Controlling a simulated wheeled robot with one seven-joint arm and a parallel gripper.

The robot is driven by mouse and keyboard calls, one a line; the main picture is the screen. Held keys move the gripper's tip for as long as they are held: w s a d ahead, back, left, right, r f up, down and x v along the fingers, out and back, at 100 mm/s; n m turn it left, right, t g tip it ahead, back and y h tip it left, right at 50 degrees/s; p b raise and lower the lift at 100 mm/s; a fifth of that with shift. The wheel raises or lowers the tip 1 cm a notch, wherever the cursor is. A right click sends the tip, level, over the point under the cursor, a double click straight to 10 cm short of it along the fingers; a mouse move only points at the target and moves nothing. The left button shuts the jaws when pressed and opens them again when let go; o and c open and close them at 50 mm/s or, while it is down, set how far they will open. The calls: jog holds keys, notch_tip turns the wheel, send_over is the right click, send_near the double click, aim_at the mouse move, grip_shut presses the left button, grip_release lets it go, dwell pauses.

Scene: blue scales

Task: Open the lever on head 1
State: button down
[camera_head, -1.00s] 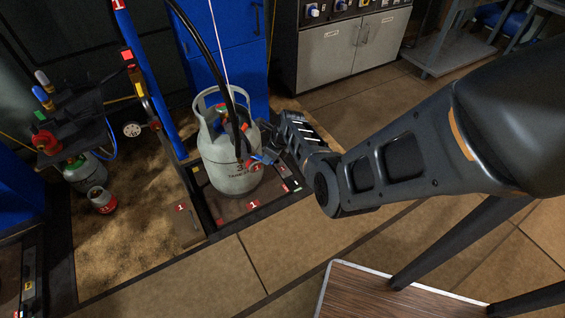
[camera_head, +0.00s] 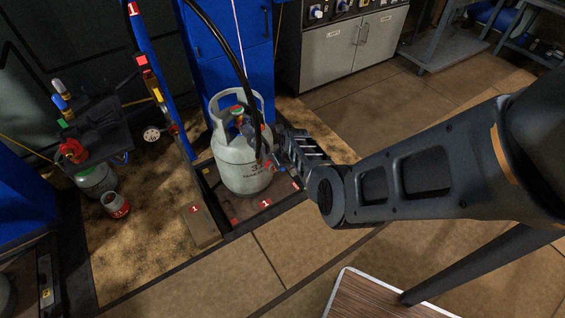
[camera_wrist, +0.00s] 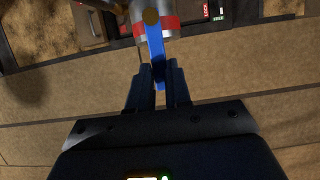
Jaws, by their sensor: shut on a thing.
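A blue lever (camera_wrist: 155,42) runs down from the filling head (camera_wrist: 170,28), which shows a red ring and grey metal at the top of the wrist view. My gripper (camera_wrist: 159,72) is shut on the lever's free end, which sits between the two fingers. In the head view, my gripper (camera_head: 277,160) is at the right side of a grey gas cylinder (camera_head: 240,165). The black hose (camera_head: 243,70) comes down in front of the cylinder to the head beside my gripper. The lever and head are largely hidden or too small there.
The cylinder stands on scale 1 (camera_head: 240,209) with a blue column (camera_head: 160,80) on its left. A LOCK/FREE label (camera_wrist: 211,12) shows near the head. A tool stand (camera_head: 95,135) is at left, and a wooden-topped table (camera_head: 375,300) is at front.

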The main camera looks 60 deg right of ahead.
jog(key=shift+a, duration=0.1)
dwell(0.3)
jog(key=c, duration=1)
grip_release()
jog(key=shift+c, duration=0.2)
jog(key=p+v, duration=0.3)
jog(key=v, duration=0.4)
jog(key=shift+r, duration=0.3)
jog(key=shift+s+a, duration=0.1)
jog(key=shift+s, duration=0.05)
